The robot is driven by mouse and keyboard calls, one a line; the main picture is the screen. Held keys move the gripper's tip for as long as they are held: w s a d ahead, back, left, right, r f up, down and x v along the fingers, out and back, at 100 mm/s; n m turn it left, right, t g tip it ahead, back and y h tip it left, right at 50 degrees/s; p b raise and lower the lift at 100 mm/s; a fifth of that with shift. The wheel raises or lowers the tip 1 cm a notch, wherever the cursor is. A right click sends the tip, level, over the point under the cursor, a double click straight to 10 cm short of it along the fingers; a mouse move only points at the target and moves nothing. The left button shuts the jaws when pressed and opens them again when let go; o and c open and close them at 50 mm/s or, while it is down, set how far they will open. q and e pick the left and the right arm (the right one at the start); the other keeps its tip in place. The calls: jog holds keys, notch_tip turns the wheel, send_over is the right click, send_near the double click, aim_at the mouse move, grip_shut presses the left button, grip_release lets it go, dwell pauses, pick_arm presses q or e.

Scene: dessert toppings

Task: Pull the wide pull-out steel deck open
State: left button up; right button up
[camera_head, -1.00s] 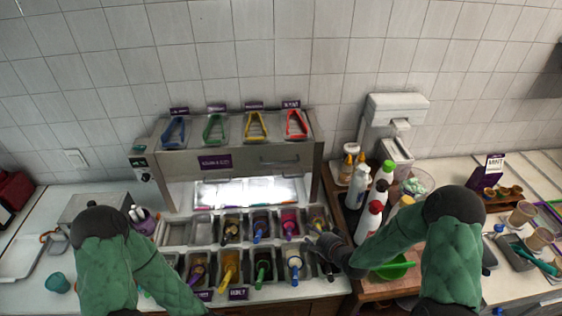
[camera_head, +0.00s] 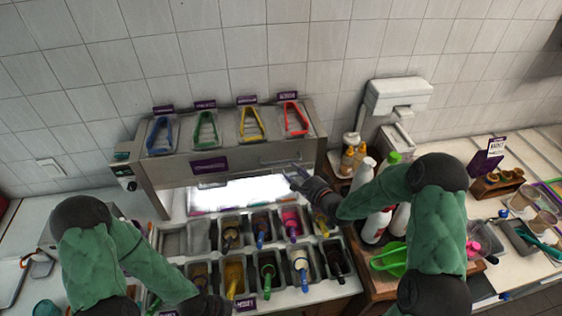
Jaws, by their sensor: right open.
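The wide steel deck (camera_head: 232,170) is the upper part of a steel unit against the tiled wall. Its front looks flush with the housing, with a bar handle (camera_head: 281,160) at the right of the front. My right gripper (camera_head: 292,171) is open and empty. It points up and left just below and right of the handle; whether it touches the handle I cannot tell. My left arm's dark wrist (camera_head: 207,304) is at the bottom edge, and its fingers do not show.
Tongs in blue, green, yellow and red (camera_head: 295,119) lie on top of the unit. Topping bins (camera_head: 173,241) with scoops fill the counter below.

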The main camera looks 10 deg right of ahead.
jog(key=b+x, duration=0.1)
jog(key=x, duration=0.7)
jog(key=shift+w+a+f, duration=0.1)
jog(key=shift+w, duration=0.25)
grip_shut()
